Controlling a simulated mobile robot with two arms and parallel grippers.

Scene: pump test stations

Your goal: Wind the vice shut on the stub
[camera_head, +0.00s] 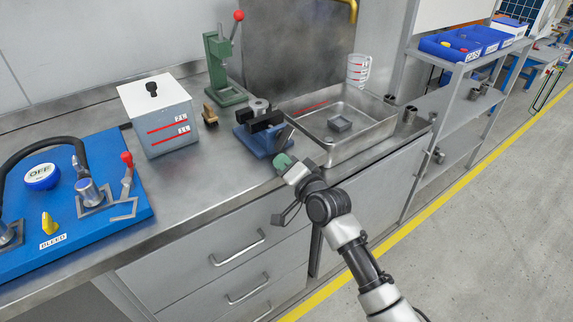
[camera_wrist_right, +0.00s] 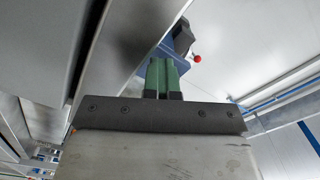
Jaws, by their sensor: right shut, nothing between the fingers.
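The blue vice (camera_head: 256,141) with dark jaws (camera_head: 264,121) stands near the front edge of the steel bench. A grey round stub (camera_head: 259,106) stands at the jaws; whether they touch it I cannot tell. A grey bar (camera_head: 285,138) shows at the vice's front right side. My right gripper (camera_head: 284,161) is at the bench's front edge, just in front of the vice, its green fingers shut and empty. In the right wrist view the green fingers (camera_wrist_right: 162,75) are together, and part of the blue vice (camera_wrist_right: 163,50) shows beyond them. My left gripper is out of view.
A green press (camera_head: 220,70) with a red-knobbed lever stands behind. A white box (camera_head: 160,115) and blue pump panel (camera_head: 75,235) are left. Drawers are below the bench edge.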

